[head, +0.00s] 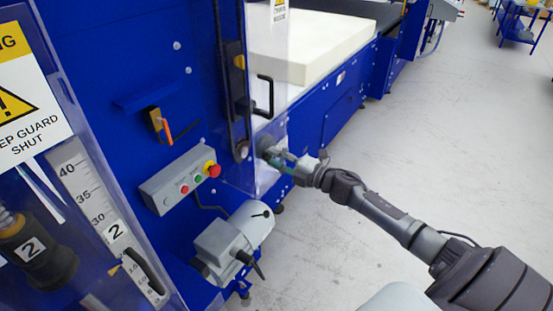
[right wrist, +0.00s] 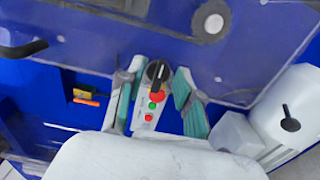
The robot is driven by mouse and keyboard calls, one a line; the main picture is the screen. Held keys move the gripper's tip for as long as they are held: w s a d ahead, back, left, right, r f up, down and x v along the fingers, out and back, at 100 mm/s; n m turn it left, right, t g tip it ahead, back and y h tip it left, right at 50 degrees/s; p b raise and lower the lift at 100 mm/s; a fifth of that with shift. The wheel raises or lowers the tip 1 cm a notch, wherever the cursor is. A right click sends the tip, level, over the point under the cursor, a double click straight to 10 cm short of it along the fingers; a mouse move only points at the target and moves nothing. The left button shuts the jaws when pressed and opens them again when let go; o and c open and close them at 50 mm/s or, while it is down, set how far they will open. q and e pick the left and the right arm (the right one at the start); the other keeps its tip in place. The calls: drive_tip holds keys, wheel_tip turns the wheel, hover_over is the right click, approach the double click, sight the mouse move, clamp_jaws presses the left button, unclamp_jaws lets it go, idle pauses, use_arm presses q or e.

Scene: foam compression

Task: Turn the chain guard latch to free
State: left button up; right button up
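The chain guard latch looks to be a black round knob with a raised grip bar (right wrist: 158,73), in the right wrist view, on the clear guard panel. In the head view a dark grey knob (head: 264,143) shows at the panel's lower part, partly hidden by my right gripper. My right gripper (head: 275,157) reaches this knob from the lower right. In the right wrist view its teal-padded fingers (right wrist: 158,78) are spread on either side of the knob, with visible gaps. Whether either finger touches it I cannot tell. My left gripper is not in view.
A grey control box (head: 180,180) with red and green buttons sits left of the gripper. A grey motor (head: 232,238) stands below. A black handle (head: 265,95) sticks out above. The floor (head: 400,130) at right is clear.

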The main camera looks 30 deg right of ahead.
drive_tip(key=v, duration=1.2)
idle(0.4)
